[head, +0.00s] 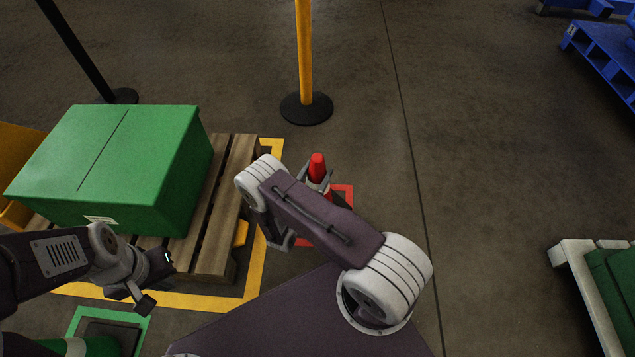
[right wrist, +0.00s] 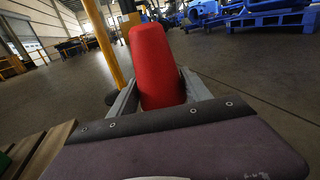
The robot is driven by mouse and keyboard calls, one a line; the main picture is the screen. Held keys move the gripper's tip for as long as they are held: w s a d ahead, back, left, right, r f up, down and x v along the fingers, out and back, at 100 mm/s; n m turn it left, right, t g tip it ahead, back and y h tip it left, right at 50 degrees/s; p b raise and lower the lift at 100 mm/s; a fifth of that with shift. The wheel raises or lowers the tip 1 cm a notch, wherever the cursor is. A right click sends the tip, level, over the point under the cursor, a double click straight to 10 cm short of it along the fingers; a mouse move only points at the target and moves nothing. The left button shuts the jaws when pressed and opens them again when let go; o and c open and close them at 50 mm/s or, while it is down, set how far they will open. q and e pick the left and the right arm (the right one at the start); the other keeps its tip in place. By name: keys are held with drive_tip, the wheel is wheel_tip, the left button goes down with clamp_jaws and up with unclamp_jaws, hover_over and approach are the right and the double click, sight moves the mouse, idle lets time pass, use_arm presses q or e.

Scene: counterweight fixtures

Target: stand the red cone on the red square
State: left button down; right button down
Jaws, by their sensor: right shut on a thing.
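The red cone (head: 317,166) stands roughly upright between the fingers of my right gripper (head: 318,183), which is shut on it. It also shows in the right wrist view (right wrist: 157,65), with a grey finger on either side. The red square (head: 345,189) is a red outline on the floor, partly hidden behind my right arm and the cone. The cone is over or at the square; its base is hidden, so I cannot tell whether it touches the floor. My left gripper (head: 156,280) is open and empty at the lower left.
A green box (head: 130,160) sits on a wooden pallet (head: 222,215) within a yellow floor outline (head: 257,270). A yellow post (head: 304,55) with a black base stands behind the cone. A green square (head: 135,316) lies lower left. Floor to the right is clear up to another pallet (head: 585,300).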

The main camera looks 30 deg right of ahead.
wheel_tip(320, 180, down, 4)
drive_tip(key=b, duration=0.4)
drive_tip(key=shift+f, duration=0.1)
drive_tip(key=shift+r+p, duration=0.2)
drive_tip(key=shift+p, duration=0.1)
drive_tip(key=shift+f, duration=0.1)
drive_tip(key=shift+c, duration=2.4)
unclamp_jaws()
